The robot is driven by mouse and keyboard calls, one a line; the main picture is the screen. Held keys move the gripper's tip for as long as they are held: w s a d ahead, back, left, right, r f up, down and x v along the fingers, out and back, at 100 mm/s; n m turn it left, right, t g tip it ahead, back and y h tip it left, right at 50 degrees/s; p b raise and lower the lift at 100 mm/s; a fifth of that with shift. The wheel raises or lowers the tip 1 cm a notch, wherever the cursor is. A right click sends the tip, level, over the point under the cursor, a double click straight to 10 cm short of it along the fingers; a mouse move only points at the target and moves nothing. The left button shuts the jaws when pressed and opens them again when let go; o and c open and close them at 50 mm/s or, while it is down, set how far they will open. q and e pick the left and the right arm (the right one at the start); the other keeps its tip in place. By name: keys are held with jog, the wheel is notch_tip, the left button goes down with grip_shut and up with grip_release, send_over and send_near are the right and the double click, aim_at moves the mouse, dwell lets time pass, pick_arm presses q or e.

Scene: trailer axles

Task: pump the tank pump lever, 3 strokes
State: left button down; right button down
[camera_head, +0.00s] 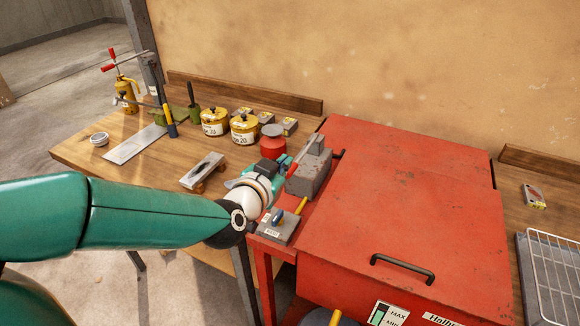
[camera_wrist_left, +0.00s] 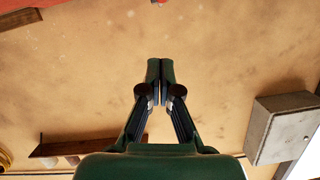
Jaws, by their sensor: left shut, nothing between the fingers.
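The red tank (camera_head: 430,190) is a large red cabinet with a flat lid, right of centre in the head view. A small red bit shows at the top edge there. My right gripper is out of view.
A small grey switch plate (camera_head: 278,226) with a yellow stick is on the tank's front left. A wire rack (camera_head: 555,270) is at right.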

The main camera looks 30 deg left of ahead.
pick_arm(q)
send_over(290, 174)
jog(key=f, duration=0.1)
notch_tip(290, 174, down, 4)
jog(key=shift+r+p, duration=0.25)
jog(key=shift+p, duration=0.25)
jog(key=shift+f, duration=0.4)
